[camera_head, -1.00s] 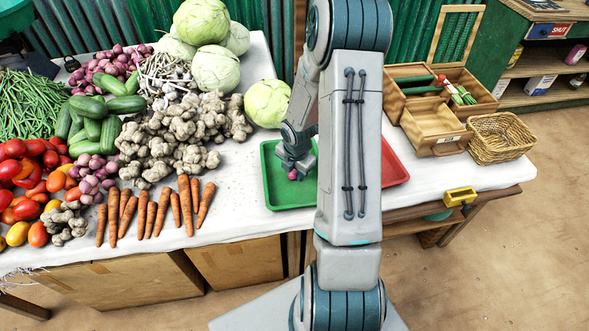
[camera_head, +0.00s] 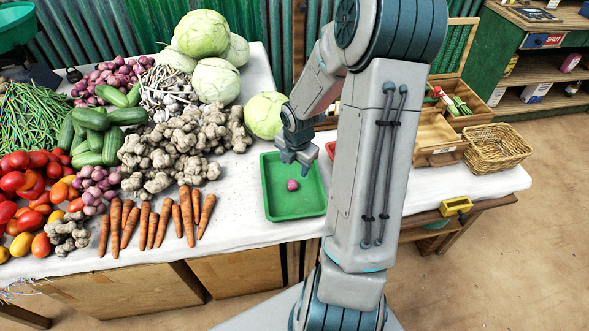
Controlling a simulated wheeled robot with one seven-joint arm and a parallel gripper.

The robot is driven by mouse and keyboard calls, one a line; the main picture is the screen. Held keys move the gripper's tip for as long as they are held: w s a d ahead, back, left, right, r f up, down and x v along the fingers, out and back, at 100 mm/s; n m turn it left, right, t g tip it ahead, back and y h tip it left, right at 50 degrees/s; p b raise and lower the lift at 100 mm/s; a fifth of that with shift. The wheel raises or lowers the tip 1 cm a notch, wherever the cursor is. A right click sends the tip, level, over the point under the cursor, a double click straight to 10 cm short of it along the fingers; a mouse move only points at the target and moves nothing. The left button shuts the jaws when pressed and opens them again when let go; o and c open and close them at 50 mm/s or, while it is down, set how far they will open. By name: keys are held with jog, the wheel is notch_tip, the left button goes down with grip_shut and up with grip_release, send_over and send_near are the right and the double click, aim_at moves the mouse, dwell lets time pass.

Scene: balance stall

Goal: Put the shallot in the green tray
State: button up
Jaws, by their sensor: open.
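The shallot (camera_head: 292,185), small, round and pink-purple, lies in the green tray (camera_head: 296,209) on the white-covered table. My gripper (camera_head: 296,166) is open and empty. It hangs above the back part of the tray, apart from the shallot, with its fingers pointing down. The shallot is in full view below and in front of the fingers.
A red tray (camera_head: 331,150) is mostly hidden behind my arm. A pale cabbage (camera_head: 265,115) sits just behind the green tray. Carrots (camera_head: 158,222) lie to the left with bare cloth between. A wicker basket (camera_head: 493,148) stands at the right.

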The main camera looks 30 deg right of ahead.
jog(key=s+a+r+m, duration=0.6)
jog(key=s+r+m, duration=0.2)
jog(key=r+m, duration=0.2)
jog(key=s+a+r+m+t, duration=0.1)
jog(key=s+a+r+m, duration=0.6)
jog(key=m, duration=0.6)
notch_tip(320, 180, up, 3)
jog(key=shift+s+a, duration=0.3)
jog(key=shift+s, duration=0.9)
jog(key=c, duration=0.4)
jog(key=shift+d, duration=0.15)
